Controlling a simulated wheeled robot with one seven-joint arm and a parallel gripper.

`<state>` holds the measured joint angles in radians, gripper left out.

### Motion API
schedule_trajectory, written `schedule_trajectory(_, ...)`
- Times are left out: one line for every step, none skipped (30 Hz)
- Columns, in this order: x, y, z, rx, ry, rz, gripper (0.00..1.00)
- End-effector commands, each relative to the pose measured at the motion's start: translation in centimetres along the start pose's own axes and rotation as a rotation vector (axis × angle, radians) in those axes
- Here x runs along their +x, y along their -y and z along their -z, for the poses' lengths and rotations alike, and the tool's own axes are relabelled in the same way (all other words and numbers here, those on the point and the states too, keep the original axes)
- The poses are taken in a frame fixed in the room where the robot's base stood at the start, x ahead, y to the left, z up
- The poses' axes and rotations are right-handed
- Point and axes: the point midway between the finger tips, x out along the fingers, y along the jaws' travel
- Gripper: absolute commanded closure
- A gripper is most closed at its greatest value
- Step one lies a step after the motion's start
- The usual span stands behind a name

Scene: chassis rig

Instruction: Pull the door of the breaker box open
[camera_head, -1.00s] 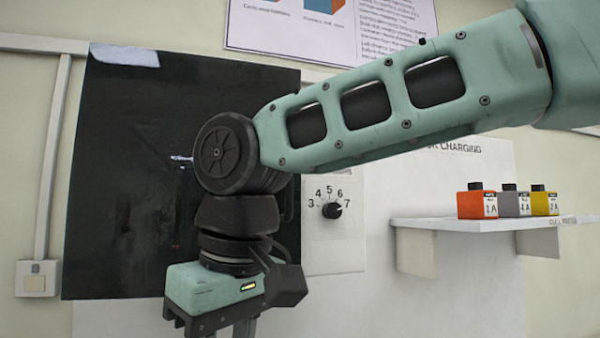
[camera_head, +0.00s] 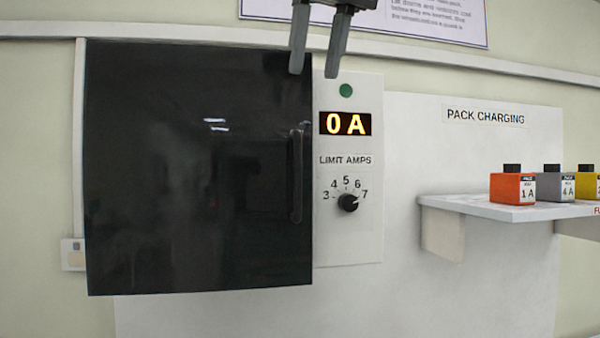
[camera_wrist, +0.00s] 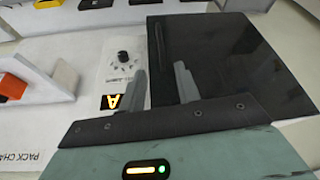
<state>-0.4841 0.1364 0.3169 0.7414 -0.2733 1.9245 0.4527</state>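The breaker box door (camera_head: 200,200) is a glossy black panel and looks closed. A dark vertical bar handle (camera_head: 297,175) runs along its right side. My gripper (camera_head: 315,72) hangs at the top of the head view, its fingers pointing down near the door's upper right corner. The fingers are parted with nothing between them, and the handle is well below them. In the wrist view, the open gripper (camera_wrist: 160,72) points along the door's edge, with the handle (camera_wrist: 160,45) beyond the fingertips and the door (camera_wrist: 225,50) to the right.
Right of the door is a white panel with a green light (camera_head: 346,90), a display (camera_head: 345,124) reading 0 A, and a limit dial (camera_head: 347,202). A white shelf (camera_head: 470,207) farther right carries orange, grey and yellow packs. The space before the door is clear.

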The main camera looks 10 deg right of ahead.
Motion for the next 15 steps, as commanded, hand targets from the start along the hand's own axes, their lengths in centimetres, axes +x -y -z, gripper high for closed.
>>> schedule_trajectory(1.4, -0.1, -0.2, 0.001, 0.002, -0.002, 0.67)
schedule_trajectory(2.0, -0.1, -0.2, 0.001, 0.003, -0.003, 0.67)
schedule_trajectory(2.8, -0.1, -0.2, 0.001, 0.002, -0.003, 0.67)
schedule_trajectory(3.5, -0.1, -0.2, 0.001, 0.003, -0.003, 0.67)
schedule_trajectory(4.1, -0.1, -0.2, 0.001, 0.002, -0.003, 0.67)
schedule_trajectory(4.8, -0.1, -0.2, 0.001, 0.003, -0.002, 0.67)
schedule_trajectory(5.4, -0.1, -0.2, 0.001, 0.003, -0.002, 0.67)
schedule_trajectory(6.1, -0.1, -0.2, 0.001, 0.002, -0.002, 0.67)
schedule_trajectory(6.9, -0.1, -0.2, 0.002, 0.003, -0.003, 0.67)
schedule_trajectory(7.5, -0.1, -0.2, 0.001, 0.004, -0.003, 0.67)
schedule_trajectory(8.1, -0.1, -0.1, 0.001, 0.002, -0.002, 0.67)
schedule_trajectory(8.9, -0.1, -0.1, 0.000, 0.003, -0.002, 0.67)
schedule_trajectory(9.5, -0.1, -0.2, 0.000, 0.003, -0.002, 0.67)
schedule_trajectory(10.1, -0.1, -0.2, 0.000, 0.003, -0.001, 0.67)
schedule_trajectory(10.8, -0.1, -0.1, 0.000, 0.003, -0.002, 0.67)
